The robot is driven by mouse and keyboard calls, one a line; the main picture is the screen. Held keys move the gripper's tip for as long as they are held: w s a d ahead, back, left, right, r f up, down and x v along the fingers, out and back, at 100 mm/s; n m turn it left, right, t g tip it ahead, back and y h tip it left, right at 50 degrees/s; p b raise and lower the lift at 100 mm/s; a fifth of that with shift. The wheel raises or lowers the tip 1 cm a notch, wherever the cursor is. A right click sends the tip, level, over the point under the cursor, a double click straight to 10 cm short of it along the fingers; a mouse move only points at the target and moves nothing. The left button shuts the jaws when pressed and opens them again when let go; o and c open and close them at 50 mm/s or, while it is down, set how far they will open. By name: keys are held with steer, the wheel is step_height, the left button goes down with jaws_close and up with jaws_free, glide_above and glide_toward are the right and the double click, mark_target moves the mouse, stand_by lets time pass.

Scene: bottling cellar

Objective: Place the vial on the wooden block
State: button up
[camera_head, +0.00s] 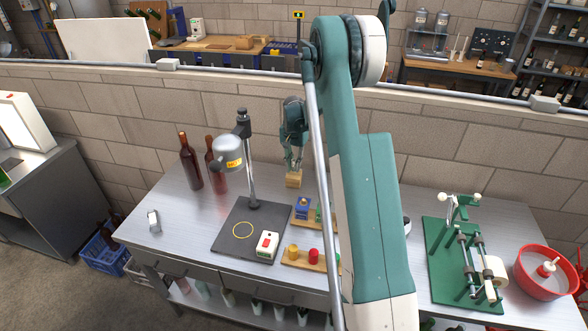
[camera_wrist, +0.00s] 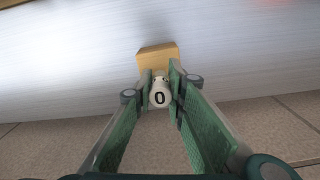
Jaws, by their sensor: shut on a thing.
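The wooden block (camera_head: 293,180) sits on the steel table near its back edge. It also shows in the wrist view (camera_wrist: 157,54), just beyond my fingertips. My gripper (camera_head: 292,164) points down over the block and also shows in the wrist view (camera_wrist: 160,88). Its fingers are shut on the vial (camera_wrist: 159,98), whose white round end with a black "0" faces the wrist camera. The vial's lower part is hidden, so I cannot tell whether it touches the block. In the head view the vial cannot be made out between the fingers.
Left of the block stand a lamp (camera_head: 229,152) on a dark base plate (camera_head: 226,238) and brown bottles (camera_head: 191,163). Wooden racks with coloured parts (camera_head: 302,208) stand in front. A green bench device (camera_head: 466,262) and a red bowl (camera_head: 546,285) stand at right. A brick wall rises behind.

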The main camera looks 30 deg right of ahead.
mark_target(294, 160)
steer(key=shift+f, duration=0.85)
steer(key=shift+f, duration=0.2)
steer(key=o, duration=0.9)
steer(key=shift+c, duration=0.2)
steer(key=shift+r, duration=0.15)
step_height(294, 160, up, 12)
steer(key=shift+r, duration=0.1)
